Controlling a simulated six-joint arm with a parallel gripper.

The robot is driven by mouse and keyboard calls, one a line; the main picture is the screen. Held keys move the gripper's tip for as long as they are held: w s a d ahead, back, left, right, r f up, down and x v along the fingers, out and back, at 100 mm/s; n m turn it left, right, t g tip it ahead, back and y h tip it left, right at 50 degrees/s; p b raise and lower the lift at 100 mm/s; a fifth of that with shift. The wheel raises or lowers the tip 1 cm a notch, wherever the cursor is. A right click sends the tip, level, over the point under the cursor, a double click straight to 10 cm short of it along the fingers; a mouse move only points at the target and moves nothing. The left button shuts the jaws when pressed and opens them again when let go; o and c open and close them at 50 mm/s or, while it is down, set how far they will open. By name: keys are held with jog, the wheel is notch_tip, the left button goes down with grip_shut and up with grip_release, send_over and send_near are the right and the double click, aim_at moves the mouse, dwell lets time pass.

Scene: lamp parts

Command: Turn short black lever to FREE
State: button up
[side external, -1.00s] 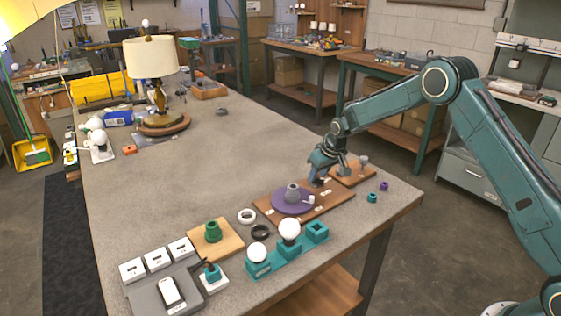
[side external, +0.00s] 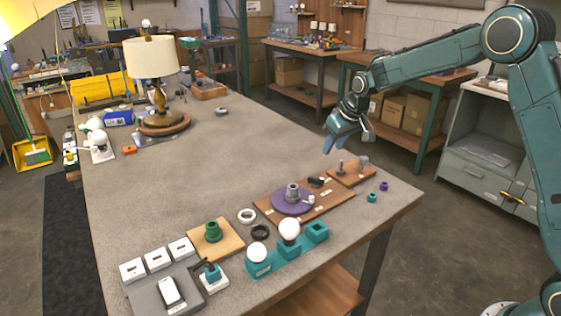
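The short black lever (side external: 316,181) lies low on the brown wooden board (side external: 334,201), near its back right end. It is small, and I cannot read the marks beside it. On the same board is a purple disc (side external: 288,206) with a grey hub (side external: 292,191) and a small white knob (side external: 310,199). My gripper (side external: 345,148) is up in the air above and behind the board, clear of the lever. Its blue fingers look apart, with nothing between them.
A smaller wooden board (side external: 352,176) with metal posts stands right of the lever. Teal (side external: 372,198) and purple (side external: 384,186) rings lie near the table's right edge. A teal holder with white bulbs (side external: 289,230) stands in front. The middle of the table (side external: 210,150) is clear.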

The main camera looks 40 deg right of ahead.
jog(key=s+a+r, duration=0.4)
jog(key=s+r, duration=0.6)
jog(key=s, duration=0.1)
jog(key=shift+s+r, duration=0.15)
jog(key=shift+s, duration=0.05)
jog(key=shift+w, duration=0.1)
dwell(0.4)
jog(key=n+y, duration=0.3)
jog(key=n, duration=0.4)
send_over(316, 177)
jog(key=s+d, duration=0.3)
jog(key=s, duration=0.2)
notch_tip(316, 177, down, 12)
jog(key=r, duration=0.1)
jog(key=shift+d+f+g, duration=0.15)
jog(key=shift+f+g, duration=0.1)
jog(key=shift+g, duration=0.15)
jog(key=shift+f, duration=0.1)
jog(key=x, duration=1.3)
jog(key=shift+d+f, duration=0.1)
jog(key=shift+f, duration=0.2)
